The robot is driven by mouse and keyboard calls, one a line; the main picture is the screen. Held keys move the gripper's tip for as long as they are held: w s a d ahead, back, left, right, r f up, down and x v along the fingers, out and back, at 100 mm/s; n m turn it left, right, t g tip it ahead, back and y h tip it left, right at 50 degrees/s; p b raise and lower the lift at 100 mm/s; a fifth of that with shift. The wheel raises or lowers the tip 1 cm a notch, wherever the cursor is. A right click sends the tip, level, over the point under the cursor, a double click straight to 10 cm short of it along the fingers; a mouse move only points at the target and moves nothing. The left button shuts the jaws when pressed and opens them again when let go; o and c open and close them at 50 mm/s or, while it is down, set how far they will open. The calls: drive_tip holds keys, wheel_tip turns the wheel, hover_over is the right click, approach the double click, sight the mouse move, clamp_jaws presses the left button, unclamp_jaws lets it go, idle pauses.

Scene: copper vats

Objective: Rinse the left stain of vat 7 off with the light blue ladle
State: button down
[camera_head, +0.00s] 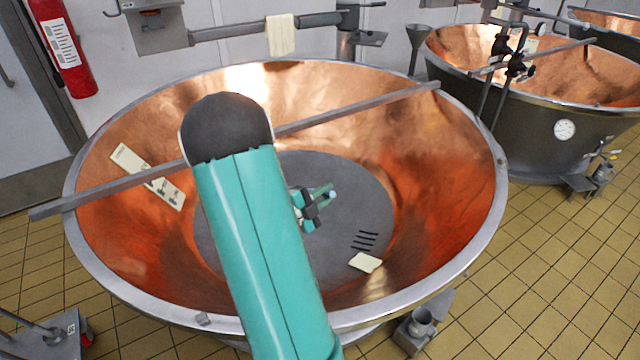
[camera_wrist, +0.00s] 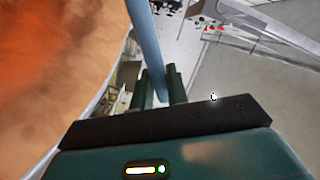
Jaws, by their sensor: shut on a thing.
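A large copper vat (camera_head: 450,160) fills the middle of the head view; no number on it can be read. My gripper (camera_head: 318,203) is inside the vat's outline, above its grey bottom disc (camera_head: 350,175), small and partly behind my arm. In the wrist view my gripper (camera_wrist: 162,86) is shut on the light blue ladle (camera_wrist: 146,42). Its handle runs up from between the fingers and out of the picture. The ladle's bowl is not visible. I cannot make out a clear stain on the copper; my arm hides part of the left wall.
A grey bar (camera_head: 350,112) crosses the vat above the rim. Cream cards lie at the left wall (camera_head: 130,158) and on the bottom (camera_head: 366,262). A second copper vat (camera_head: 590,85) stands at right. A fire extinguisher (camera_head: 62,45) hangs at left. Tiled floor (camera_head: 540,270) is clear at right.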

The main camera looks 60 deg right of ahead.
drive_tip(key=s+f+m, duration=0.1)
drive_tip(key=f+m, duration=0.2)
drive_tip(key=f, duration=0.4)
drive_tip(key=s+a+f+m, duration=0.1)
drive_tip(key=s+f+m, duration=0.1)
drive_tip(key=f+m, duration=0.2)
drive_tip(key=shift+s+a+f, duration=0.15)
drive_tip(key=shift+s+f, duration=0.15)
drive_tip(key=shift+f, duration=1.55)
drive_tip(key=shift+s, duration=0.15)
